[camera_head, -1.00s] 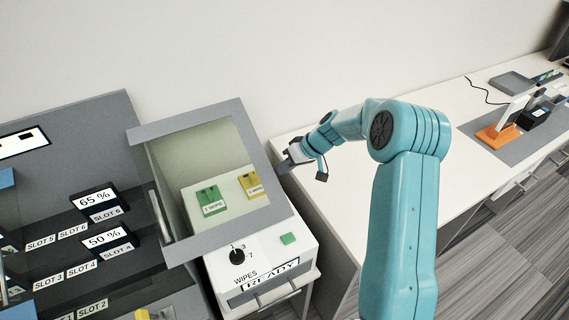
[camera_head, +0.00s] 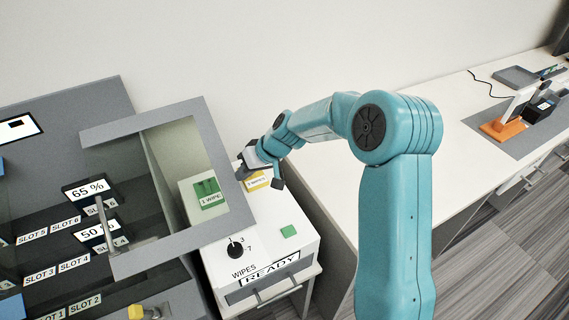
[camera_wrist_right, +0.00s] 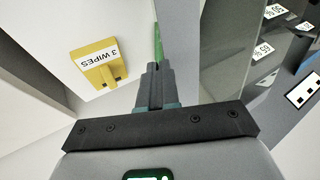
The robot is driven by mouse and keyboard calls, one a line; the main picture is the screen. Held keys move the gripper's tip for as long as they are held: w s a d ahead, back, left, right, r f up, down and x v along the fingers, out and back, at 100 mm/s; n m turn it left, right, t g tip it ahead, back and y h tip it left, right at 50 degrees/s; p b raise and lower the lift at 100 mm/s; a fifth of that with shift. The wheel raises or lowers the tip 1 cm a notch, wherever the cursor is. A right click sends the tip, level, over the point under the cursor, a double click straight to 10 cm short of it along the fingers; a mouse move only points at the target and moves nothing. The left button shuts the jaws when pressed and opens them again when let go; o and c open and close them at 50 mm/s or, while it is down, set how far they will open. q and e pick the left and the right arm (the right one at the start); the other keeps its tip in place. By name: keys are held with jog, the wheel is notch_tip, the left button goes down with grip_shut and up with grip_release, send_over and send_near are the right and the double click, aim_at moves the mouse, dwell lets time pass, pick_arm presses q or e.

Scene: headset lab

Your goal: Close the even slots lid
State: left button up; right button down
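The even slots lid (camera_head: 226,165) is a clear pane in a grey frame, standing tilted open at the right side of the dark slot case (camera_head: 65,100). A bar handle (camera_head: 104,228) is on its left side. Slot labels, including SLOT 2 (camera_head: 85,303), show in the case; the pane overlaps part of it. My right gripper (camera_head: 243,172) is at the lid's right, outer side, close to the frame; contact is hard to tell. In the right wrist view its fingers (camera_wrist_right: 156,86) are together with nothing visible between them. My left gripper is not in view.
The white wipes box (camera_head: 262,240) stands right of the case, with a green tab (camera_head: 208,193), a yellow 3 WIPES tab (camera_head: 257,181) and a dial (camera_head: 235,250). A white bench (camera_head: 400,125) runs along the wall at right, carrying an orange stand (camera_head: 503,130).

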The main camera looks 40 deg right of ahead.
aim_at(169, 202)
jog(key=w+a, duration=0.1)
jog(key=a, duration=0.2)
jog(key=w+a, duration=0.1)
jog(key=a, duration=0.2)
jog(key=w+a, duration=0.1)
jog(key=a, duration=0.2)
jog(key=shift+r, duration=0.1)
jog(key=w+a+p, duration=0.1)
jog(key=a, duration=0.2)
jog(key=w+a+p, duration=0.1)
jog(key=a, duration=0.2)
jog(key=w+a+p, duration=0.1)
jog(key=a+p, duration=0.1)
jog(key=a, duration=0.1)
jog(key=shift+a, duration=0.1)
jog(key=shift+w+a, duration=0.15)
jog(key=shift+a, duration=0.15)
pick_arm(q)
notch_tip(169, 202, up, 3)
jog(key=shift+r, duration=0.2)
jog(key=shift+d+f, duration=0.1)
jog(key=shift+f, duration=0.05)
pick_arm(e)
jog(key=shift+d+f, duration=0.2)
